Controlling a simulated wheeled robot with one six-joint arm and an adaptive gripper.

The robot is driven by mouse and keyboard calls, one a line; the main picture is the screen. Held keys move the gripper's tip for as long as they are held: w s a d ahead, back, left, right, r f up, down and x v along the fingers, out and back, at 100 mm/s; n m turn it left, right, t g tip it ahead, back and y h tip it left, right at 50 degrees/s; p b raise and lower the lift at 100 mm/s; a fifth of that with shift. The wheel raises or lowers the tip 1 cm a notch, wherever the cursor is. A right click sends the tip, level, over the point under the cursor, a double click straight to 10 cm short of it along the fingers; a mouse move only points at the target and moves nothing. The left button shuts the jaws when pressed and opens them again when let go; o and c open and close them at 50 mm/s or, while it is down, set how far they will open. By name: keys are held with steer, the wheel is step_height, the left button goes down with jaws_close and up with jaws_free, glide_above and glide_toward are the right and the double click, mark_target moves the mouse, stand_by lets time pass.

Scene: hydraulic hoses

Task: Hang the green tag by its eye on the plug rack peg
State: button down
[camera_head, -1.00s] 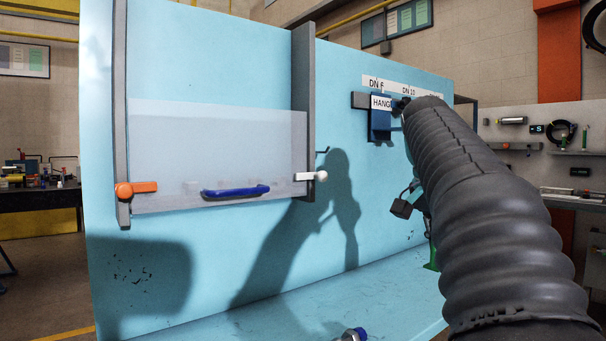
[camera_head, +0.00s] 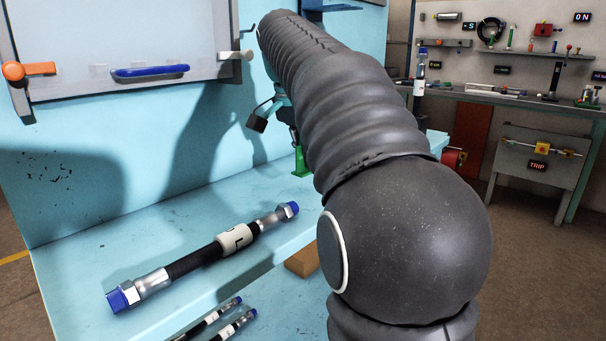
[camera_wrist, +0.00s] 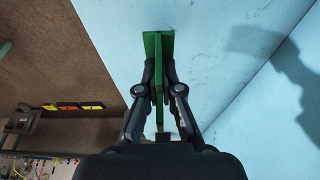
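A green piece (camera_head: 301,162) stands on the bench beside my forearm in the head view. In the wrist view a broad green plate (camera_wrist: 150,44) lies beyond my fingertips, and a thin green strip (camera_wrist: 159,85) runs edge-on between them. I cannot tell where the tag ends and any stand begins, and no eye shows. My gripper (camera_wrist: 160,72) has its fingers close together on both sides of the strip; whether they press on it is unclear. The plug rack and its peg are not clearly shown; only a blue ledge (camera_head: 330,7) shows at the top edge.
A black hose (camera_head: 205,258) with blue-capped ends lies on the bench (camera_head: 110,250), with smaller hoses (camera_head: 215,320) at its front. The blue wall panel (camera_head: 60,180) carries a clear cover with a blue handle (camera_head: 150,72). A small hook (camera_head: 248,31) projects beside it. Another workbench (camera_head: 500,95) stands at right.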

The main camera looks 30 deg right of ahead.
mark_target(303, 170)
steer(key=shift+w+a+f, duration=0.15)
steer(key=shift+a, duration=0.05)
steer(key=shift+f, duration=1.8)
steer(key=shift+f, duration=0.3)
steer(key=c, duration=1.3)
jaws_free()
steer(key=shift+r, duration=0.1)
steer(key=shift+b, duration=0.45)
steer(key=p+v, duration=0.2)
steer(key=v, duration=1.1)
steer(key=shift+a+r, duration=0.25)
steer(key=shift+r, duration=0.1)
